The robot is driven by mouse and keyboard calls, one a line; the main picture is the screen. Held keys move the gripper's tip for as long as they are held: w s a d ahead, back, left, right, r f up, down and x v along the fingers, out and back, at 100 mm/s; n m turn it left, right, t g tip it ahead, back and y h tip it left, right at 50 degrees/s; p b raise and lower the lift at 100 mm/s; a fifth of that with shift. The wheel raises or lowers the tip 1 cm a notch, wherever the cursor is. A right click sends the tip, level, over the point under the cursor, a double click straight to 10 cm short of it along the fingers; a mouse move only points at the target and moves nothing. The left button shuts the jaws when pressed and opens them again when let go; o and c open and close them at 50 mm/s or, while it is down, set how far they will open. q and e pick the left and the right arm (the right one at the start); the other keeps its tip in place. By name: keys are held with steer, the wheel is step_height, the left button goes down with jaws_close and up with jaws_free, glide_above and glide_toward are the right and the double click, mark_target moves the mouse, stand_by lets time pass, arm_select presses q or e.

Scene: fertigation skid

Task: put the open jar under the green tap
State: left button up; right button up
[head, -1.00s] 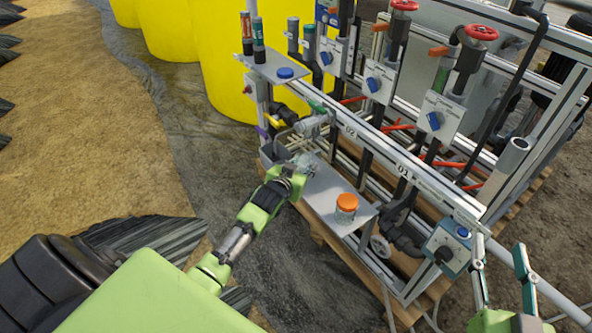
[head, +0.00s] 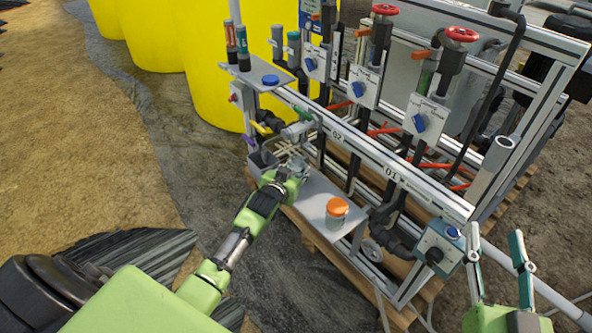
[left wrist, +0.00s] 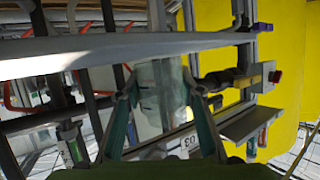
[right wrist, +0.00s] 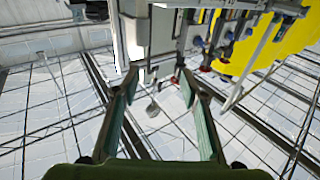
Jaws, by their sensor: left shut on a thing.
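My left gripper (head: 296,168) is shut on the clear open jar (left wrist: 160,92), whose walls show between its two fingers in the left wrist view. In the head view the jar (head: 297,163) is at the skid's near side, just below the grey tap with the green handle (head: 304,122). I cannot tell whether the jar is centred under the outlet or touches the shelf. In the left wrist view I cannot make out the green tap. My right gripper (head: 500,262) is open and empty at the right; its fingers (right wrist: 160,90) stand apart.
A jar with an orange lid (head: 337,212) stands on the grey lower shelf (head: 312,203). A yellow-handled tap (head: 261,128) is left of the green one. A blue-lidded item (head: 270,80) sits on the upper shelf. Skid rails and pipes crowd behind the jar.

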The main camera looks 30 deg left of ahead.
arm_select(q)
steer(key=shift+f, duration=0.3)
arm_select(e)
steer(key=shift+r, duration=0.5)
arm_select(q)
steer(key=o, duration=1)
steer(key=shift+o, duration=0.2)
arm_select(e)
steer(key=shift+t, duration=0.3)
arm_select(q)
steer(key=shift+s, duration=0.2)
steer(key=v, duration=1.1)
steer(key=shift+s+r, duration=0.2)
steer(key=shift+r, duration=0.05)
steer(key=shift+s+f, duration=0.1)
arm_select(e)
steer(key=shift+s, duration=0.1)
